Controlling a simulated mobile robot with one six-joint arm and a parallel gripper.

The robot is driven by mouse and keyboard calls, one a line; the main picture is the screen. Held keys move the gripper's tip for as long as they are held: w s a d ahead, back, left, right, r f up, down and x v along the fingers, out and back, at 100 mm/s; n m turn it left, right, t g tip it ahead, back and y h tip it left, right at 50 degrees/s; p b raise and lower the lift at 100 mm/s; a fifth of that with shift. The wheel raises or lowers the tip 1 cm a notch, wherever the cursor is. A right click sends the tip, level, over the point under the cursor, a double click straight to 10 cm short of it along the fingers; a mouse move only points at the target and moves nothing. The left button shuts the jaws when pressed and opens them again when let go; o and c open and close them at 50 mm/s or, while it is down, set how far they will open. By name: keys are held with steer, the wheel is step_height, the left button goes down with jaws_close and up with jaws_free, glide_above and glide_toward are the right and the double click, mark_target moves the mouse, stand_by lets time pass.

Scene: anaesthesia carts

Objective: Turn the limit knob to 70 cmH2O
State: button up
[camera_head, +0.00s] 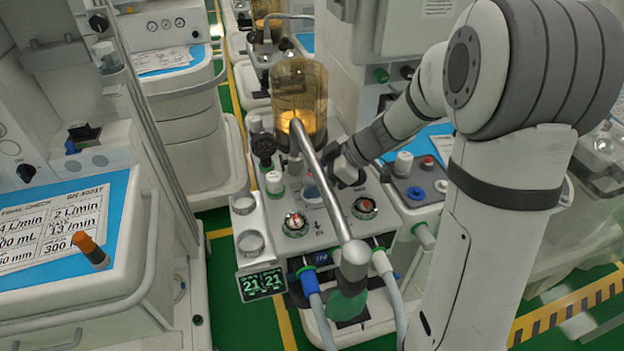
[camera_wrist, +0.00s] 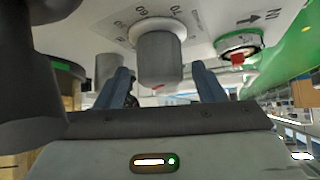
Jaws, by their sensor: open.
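The limit knob (camera_wrist: 160,58) is a plain grey cylinder in the wrist view, standing out from a pale panel. Upside-down scale figures that look like 60 and 70 are printed beside its base. I cannot see a pointer mark on the knob. My gripper (camera_wrist: 163,82) is open, with one blue-grey finger on each side of the knob; whether they touch it I cannot tell. In the head view my gripper (camera_head: 349,168) is low over the machine's top panel (camera_head: 335,222), behind the bent metal pipe. I cannot pick out the knob there.
The bent metal pipe (camera_head: 330,185) crosses in front of my gripper. An amber canister (camera_head: 300,95) stands behind. A white knob (camera_head: 274,182) is at left. Other carts stand close by.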

steer(key=shift+a+f, duration=0.35)
steer(key=shift+c, duration=0.3)
steer(key=c, duration=0.9)
